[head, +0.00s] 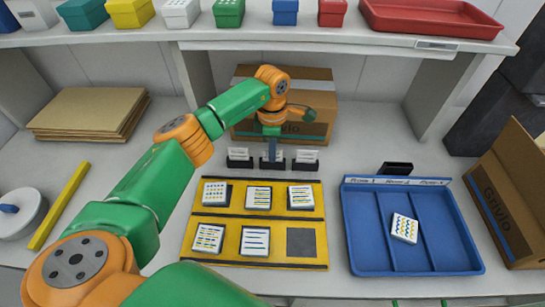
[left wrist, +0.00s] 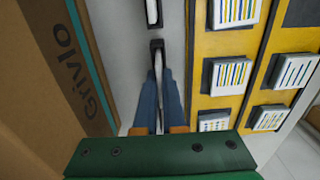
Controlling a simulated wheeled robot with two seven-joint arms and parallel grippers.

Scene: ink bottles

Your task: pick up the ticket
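Three small white tickets stand in black holders in a row behind the yellow board: a left ticket (head: 238,153), a middle one and a right ticket (head: 306,155). My left gripper (head: 271,150) points down at the middle ticket and covers much of it in the head view. In the left wrist view, my left gripper's blue fingers (left wrist: 158,90) lie close on both sides of this thin ticket, seen edge-on, and appear shut on it. Its black holder (left wrist: 157,44) is just beyond the fingertips. My right gripper is not in view.
The yellow board (head: 255,222) carries several printed white blocks. A blue tray (head: 362,235) holds one block (head: 404,228). A cardboard box (head: 325,115) stands close behind the tickets. A shelf (head: 340,38) with coloured boxes runs across the back.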

